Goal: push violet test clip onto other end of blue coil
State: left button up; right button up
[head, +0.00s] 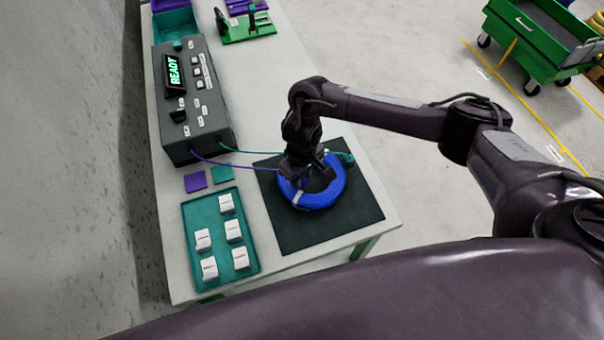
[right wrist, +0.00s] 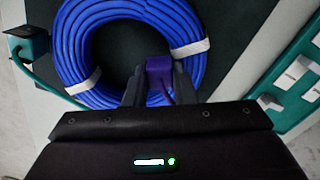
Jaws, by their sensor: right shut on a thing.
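The blue coil (head: 325,197) lies flat on a dark mat (head: 310,236) near the table's front right. In the right wrist view the blue coil (right wrist: 83,62) carries white bands. My right gripper (head: 303,172) is over the coil's upper left side. In the right wrist view my right gripper (right wrist: 160,88) is shut on the violet clip (right wrist: 160,70), at the coil's inner edge. I cannot tell whether the clip touches the cable end. A teal clip (head: 347,158) with a teal lead is at the coil's upper right; it also shows in the wrist view (right wrist: 30,42). My left gripper is out of view.
The tester box (head: 190,100) reads READY; a violet and a teal lead run from it. A teal tray (head: 220,263) with several white blocks stands left of the mat. Violet (head: 195,181) and teal (head: 222,174) squares lie above it.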

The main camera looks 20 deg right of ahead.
jog(key=shift+f, duration=0.25)
dwell(0.6)
jog(key=shift+r+p, duration=0.2)
jog(key=shift+p, duration=0.35)
jog(key=shift+r+p, duration=0.35)
jog(key=shift+p, duration=0.15)
jog(key=shift+r+p, duration=0.15)
jog(key=shift+p, duration=0.15)
jog(key=shift+r+p, duration=0.1)
jog(key=shift+p, duration=0.25)
jog(key=shift+p, duration=0.3)
jog(key=shift+f+p, duration=0.5)
jog(key=shift+f, duration=0.25)
dwell(1.2)
jog(key=shift+r, duration=0.15)
